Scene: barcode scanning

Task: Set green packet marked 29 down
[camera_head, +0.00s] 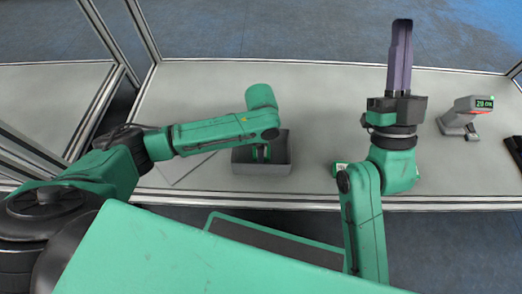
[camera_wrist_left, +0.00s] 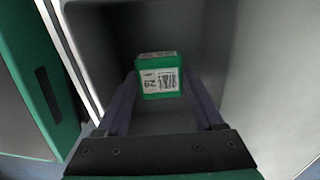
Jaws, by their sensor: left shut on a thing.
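The green packet marked 29 (camera_wrist_left: 159,75) has a white barcode label and sits between the fingertips of my left gripper (camera_wrist_left: 160,88) in the left wrist view. That gripper is shut on it, inside the grey bin (camera_head: 262,169). In the head view, the packet (camera_head: 261,153) is mostly hidden by my left gripper and the bin. Whether the packet touches the bin floor is unclear. My right gripper (camera_head: 401,28) points away over the table, its fingers close together and empty.
A grey handheld scanner (camera_head: 462,114) with a green display stands at the right of the grey table (camera_head: 310,100). Another green and white item (camera_head: 339,169) is partly hidden behind my right arm. A flat pale panel (camera_head: 185,170) lies left of the bin. The table's middle is clear.

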